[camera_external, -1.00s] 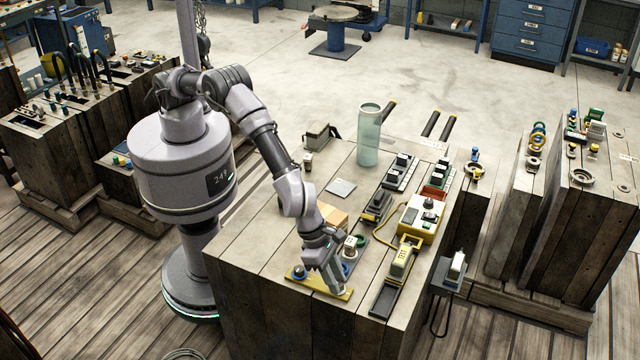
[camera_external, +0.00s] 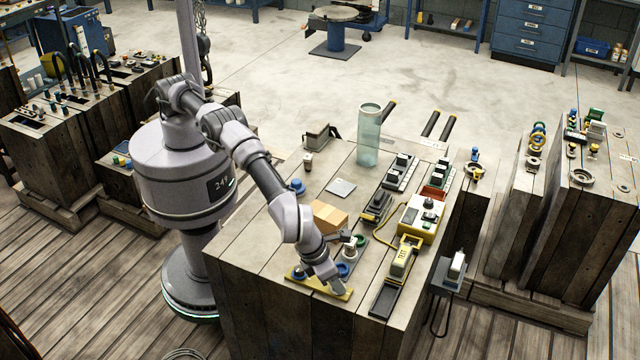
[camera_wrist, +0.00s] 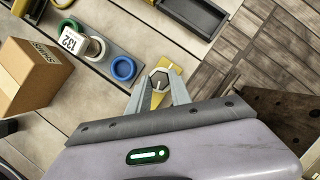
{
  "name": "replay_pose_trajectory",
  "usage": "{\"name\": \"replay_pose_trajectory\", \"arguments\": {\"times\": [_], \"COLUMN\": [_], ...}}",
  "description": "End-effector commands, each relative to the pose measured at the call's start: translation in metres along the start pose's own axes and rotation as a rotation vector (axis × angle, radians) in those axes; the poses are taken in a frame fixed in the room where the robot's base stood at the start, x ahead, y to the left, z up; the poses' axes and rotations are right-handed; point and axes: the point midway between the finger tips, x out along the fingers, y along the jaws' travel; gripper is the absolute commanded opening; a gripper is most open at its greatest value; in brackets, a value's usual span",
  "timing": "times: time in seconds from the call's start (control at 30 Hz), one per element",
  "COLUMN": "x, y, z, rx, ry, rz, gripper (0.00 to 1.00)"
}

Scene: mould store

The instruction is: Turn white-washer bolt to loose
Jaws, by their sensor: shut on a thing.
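In the wrist view my gripper (camera_wrist: 160,85) has its two fingers either side of a hexagonal bolt head (camera_wrist: 160,79) and is shut on it. A pale rim shows around the dark head, which looks like the white washer. The bolt stands on a yellow plate (camera_wrist: 175,67), mostly hidden by the fingers. In the external view the yellow plate (camera_external: 318,286) lies near the front of the wooden bench, with my gripper (camera_external: 338,286) down at its right end, hiding the bolt. A second, dark bolt (camera_external: 299,273) shows at the plate's left end.
A cardboard box (camera_external: 328,217) and a grey strip with green, white and blue rings (camera_wrist: 97,46) lie close behind the plate. A black tray (camera_external: 384,299) and a yellow device (camera_external: 402,258) are to the right. A glass cylinder (camera_external: 369,135) stands farther back.

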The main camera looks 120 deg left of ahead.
Motion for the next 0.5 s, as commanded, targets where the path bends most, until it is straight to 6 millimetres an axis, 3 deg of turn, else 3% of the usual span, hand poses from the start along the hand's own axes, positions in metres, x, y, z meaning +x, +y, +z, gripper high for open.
{"name": "replay_pose_trajectory", "arguments": {"times": [0.1, 0.5], "x": [0.0065, 0.0012], "y": [-0.0027, 0.0], "z": [-0.0019, -0.0009], "rx": [-0.057, -0.139], "ry": [-0.001, 0.0], "rz": [0.018, 0.053], "gripper": [0.0, 0.0]}}
